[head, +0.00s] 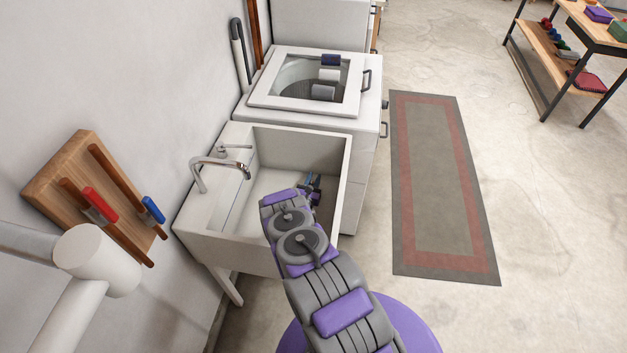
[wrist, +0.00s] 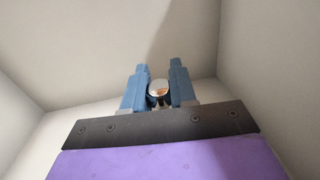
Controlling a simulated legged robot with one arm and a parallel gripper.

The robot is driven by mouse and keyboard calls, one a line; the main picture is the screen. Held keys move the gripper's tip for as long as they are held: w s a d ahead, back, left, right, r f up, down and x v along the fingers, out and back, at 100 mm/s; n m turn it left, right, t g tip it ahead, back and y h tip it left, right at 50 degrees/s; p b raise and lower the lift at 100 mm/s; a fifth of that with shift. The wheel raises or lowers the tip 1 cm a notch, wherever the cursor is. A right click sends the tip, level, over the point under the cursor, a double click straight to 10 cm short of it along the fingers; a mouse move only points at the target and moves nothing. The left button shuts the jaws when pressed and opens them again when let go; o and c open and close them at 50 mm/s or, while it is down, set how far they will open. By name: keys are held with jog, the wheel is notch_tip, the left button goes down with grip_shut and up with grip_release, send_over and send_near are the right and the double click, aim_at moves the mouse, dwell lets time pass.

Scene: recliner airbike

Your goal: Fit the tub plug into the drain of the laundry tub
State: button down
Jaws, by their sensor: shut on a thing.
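The white laundry tub (head: 202,222) stands against the left wall in the head view. My gripper (head: 312,184) reaches down inside it, near its right side, partly hidden by my arm. In the wrist view, the two blue fingers of my gripper (wrist: 158,85) are shut on a small round thing with a shiny metallic face, which looks like the tub plug (wrist: 158,88). The plug's lower part is dark and mostly hidden between the fingers. Pale tub walls (wrist: 255,70) surround the gripper. The drain does not show in either view; my arm covers part of the tub floor.
A chrome faucet (head: 215,163) reaches over the tub's left side. A white washer (head: 366,128) with a glazed lid stands just behind the tub. A wooden wall rack (head: 75,165) holds tools at left. A grey and red mat (head: 440,190) lies on open floor at right.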

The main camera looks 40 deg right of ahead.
jog(key=shift+f+b, duration=1.15)
jog(key=shift+f, duration=0.15)
jog(key=c, duration=0.8)
grip_release()
jog(key=shift+r, duration=0.1)
